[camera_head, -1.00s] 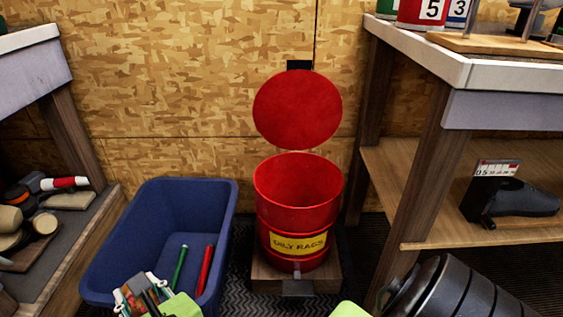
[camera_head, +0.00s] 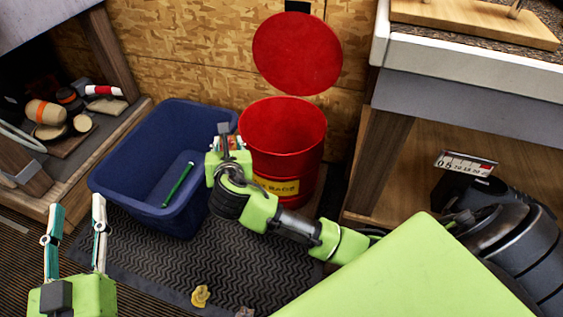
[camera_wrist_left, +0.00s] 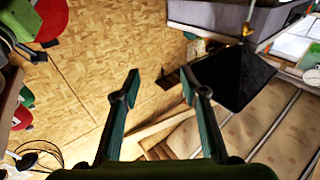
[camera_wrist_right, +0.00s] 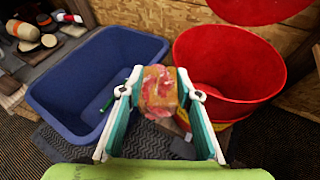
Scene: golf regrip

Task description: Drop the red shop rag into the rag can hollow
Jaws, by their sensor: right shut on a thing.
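The red shop rag (camera_wrist_right: 159,92) is a crumpled red and orange bundle between the fingertips of my right gripper (camera_wrist_right: 158,84). My right gripper (camera_head: 226,143) is shut on it, above the gap between the blue bin and the rag can. The rag can (camera_head: 283,128) is a red drum with a yellow label, and its round red lid (camera_head: 297,53) stands open behind it. In the right wrist view the can's open hollow (camera_wrist_right: 229,66) is right of the rag. My left gripper (camera_head: 77,212) is open and empty at lower left.
A blue bin (camera_head: 125,190) with a green stick (camera_head: 178,184) stands left of the can. A ribbed dark mat (camera_head: 150,262) lies in front, with a yellow crumpled piece (camera_head: 200,296) on it. A workbench (camera_head: 465,75) stands at right and a shelf with items at left.

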